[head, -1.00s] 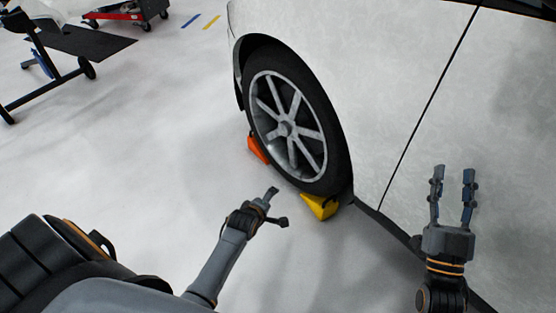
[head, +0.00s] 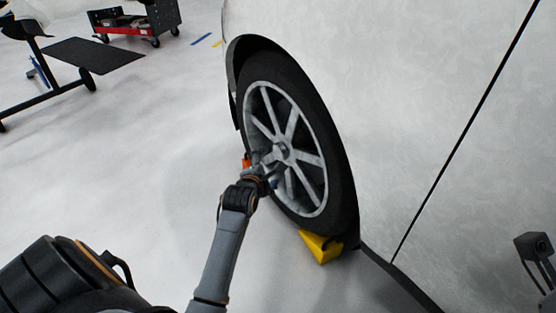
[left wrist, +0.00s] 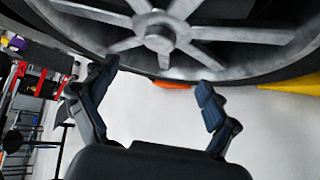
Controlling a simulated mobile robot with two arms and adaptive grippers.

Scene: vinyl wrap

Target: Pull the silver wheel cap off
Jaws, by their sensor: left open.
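The silver wheel cap (head: 283,152) is the round hub piece at the centre of the grey spoked wheel (head: 309,203), and it is still seated there. It also shows at the top of the left wrist view (left wrist: 159,38). My left gripper (head: 264,168) is in front of the wheel, just left of and slightly below the cap, and covers some spokes. In the left wrist view its two fingers (left wrist: 158,80) are spread with nothing between them, and the cap lies beyond the tips. Part of my right gripper (head: 534,258) shows at the right edge; its fingers are not clear.
A yellow chock (head: 321,246) sits under the tyre's right side, and an orange chock (head: 246,162) is mostly hidden behind my left gripper. The white car body (head: 400,110) fills the right. A tool cart (head: 135,24) stands far back. The floor left of the wheel is clear.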

